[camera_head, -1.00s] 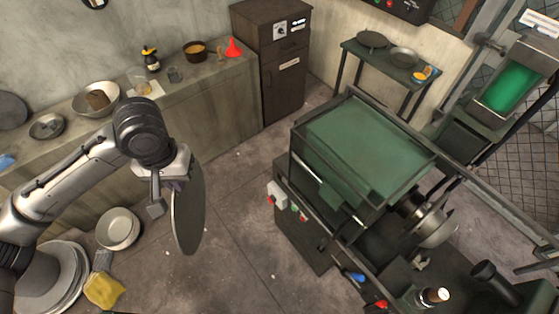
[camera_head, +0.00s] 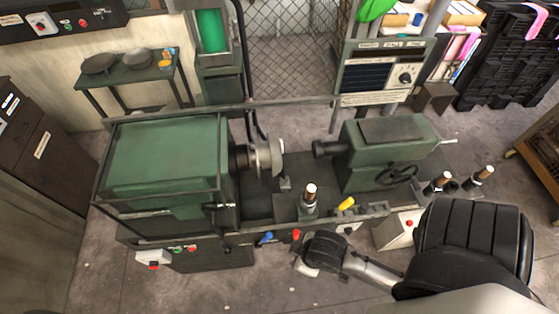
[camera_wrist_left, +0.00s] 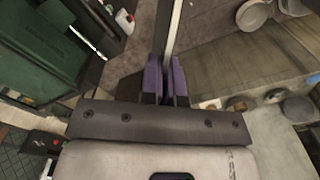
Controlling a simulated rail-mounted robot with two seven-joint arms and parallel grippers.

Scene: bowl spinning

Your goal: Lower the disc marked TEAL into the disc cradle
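In the left wrist view my left gripper (camera_wrist_left: 167,85) is shut, its purple fingers on a thin grey disc (camera_wrist_left: 173,30) seen edge-on. No marking on the disc is legible. My left gripper and the disc are out of the head view. My right arm comes in at the lower right of the head view; its far end, a pale part below a black joint, is by the machine's front, and its fingers cannot be made out. I cannot pick out a disc cradle in either view.
A green spinning lathe fills the head view, with a boxy headstock (camera_head: 165,155), a metal chuck (camera_head: 268,156) and a tailstock (camera_head: 385,150). A small table (camera_head: 128,70) stands behind it. Bowls (camera_wrist_left: 252,14) show in the left wrist view. Floor is clear at the front left.

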